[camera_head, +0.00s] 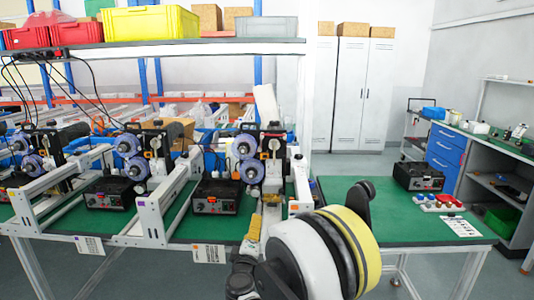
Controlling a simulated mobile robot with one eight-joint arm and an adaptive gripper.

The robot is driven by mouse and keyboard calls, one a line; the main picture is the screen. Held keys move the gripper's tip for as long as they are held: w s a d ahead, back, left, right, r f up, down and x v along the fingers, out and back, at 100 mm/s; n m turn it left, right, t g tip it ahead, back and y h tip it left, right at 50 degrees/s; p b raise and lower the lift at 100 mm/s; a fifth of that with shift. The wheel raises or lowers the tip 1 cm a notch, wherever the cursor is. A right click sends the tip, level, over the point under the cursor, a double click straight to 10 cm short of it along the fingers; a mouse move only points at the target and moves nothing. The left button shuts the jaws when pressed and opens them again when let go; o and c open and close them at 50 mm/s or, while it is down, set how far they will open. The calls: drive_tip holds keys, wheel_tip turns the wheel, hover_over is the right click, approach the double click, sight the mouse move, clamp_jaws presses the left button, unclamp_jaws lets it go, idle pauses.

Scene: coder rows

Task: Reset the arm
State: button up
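My arm (308,262) fills the lower middle of the head view. A large round link with white, black and yellow bands is closest to the camera. A dark jointed part (243,274) shows just left of it, in front of the table's edge. I cannot make out gripper fingers or whether they hold anything. The arm hides part of the bench front and the gap between the two green tables.
Coder machines with blue reels (246,160) and black control boxes (217,195) stand in white frames on the left bench. The right green table (405,232) carries a black box (418,177) and red parts (437,201).

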drive_tip(key=s+d+r+m+g+h, duration=0.25)
drive_tip(key=d+r+m, duration=0.35)
drive_tip(key=d, duration=0.7)
drive_tip(key=s+d+r+m+g, duration=0.2)
drive_tip(key=s+d+r+g, duration=0.2)
drive_tip(key=s+d, duration=0.45)
drive_tip(key=s+d+f+m+g+y, duration=0.1)
drive_tip(key=s+f+m+g+y, duration=0.1)
drive_tip(key=s, duration=1.1)
drive_tip(key=s+d+f+m+g+y, duration=0.1)
drive_tip(key=s+f+m+g, duration=0.1)
drive_tip(key=s, duration=1.1)
drive_tip(key=shift+s+d+f+m+y, duration=0.25)
drive_tip(key=shift+s+m+y, duration=0.1)
drive_tip(key=shift+m, duration=0.45)
